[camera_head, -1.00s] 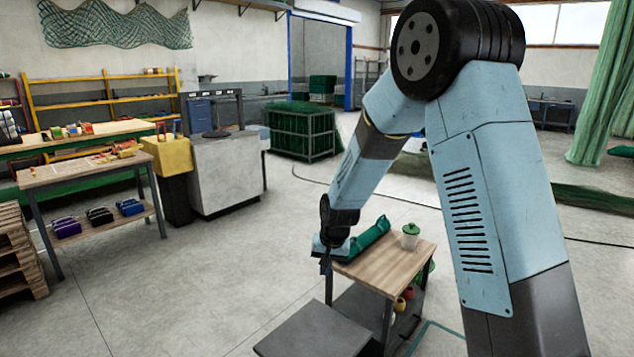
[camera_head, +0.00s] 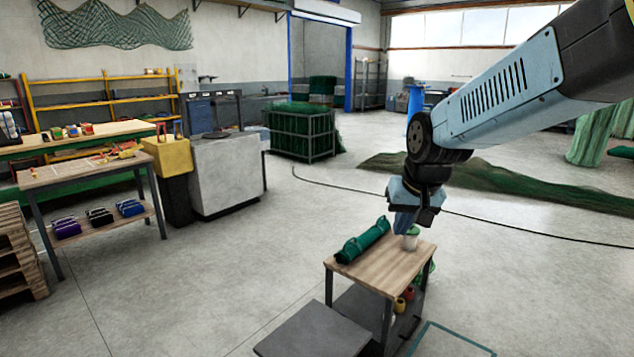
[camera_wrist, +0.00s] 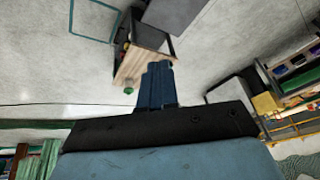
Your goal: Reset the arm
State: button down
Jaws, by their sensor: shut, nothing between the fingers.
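My gripper (camera_head: 404,226) is shut and empty. In the camera_head view it points down in front of the back part of the small wooden-topped cart, and its fingers overlap the jar there. In the camera_wrist view the closed blue fingers (camera_wrist: 157,70) show with nothing between them, and the cart top lies beyond them. My arm reaches in from the upper right of the camera_head view, bent down at the wrist. Whether the fingers touch anything on the cart cannot be told for sure, but they look apart from it.
The cart (camera_head: 372,268) carries a green roll (camera_head: 362,241) and a jar with a green lid (camera_head: 411,241). A workbench (camera_head: 75,172) and a grey cabinet (camera_head: 225,178) stand left. A green net heap (camera_head: 500,184) lies behind. The floor between is mostly clear.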

jog(key=s+d+r, duration=0.2)
jog(key=s+d, duration=0.1)
jog(key=s, duration=0.4)
jog(key=s+d+r+t+h, duration=0.1)
jog(key=s+d+r, duration=0.1)
jog(key=s, duration=0.6)
jog(key=shift+s+d+r, duration=0.2)
jog(key=shift+d+r, duration=0.05)
jog(key=shift+d, duration=0.45)
jog(key=c, duration=1.8)
grip_release()
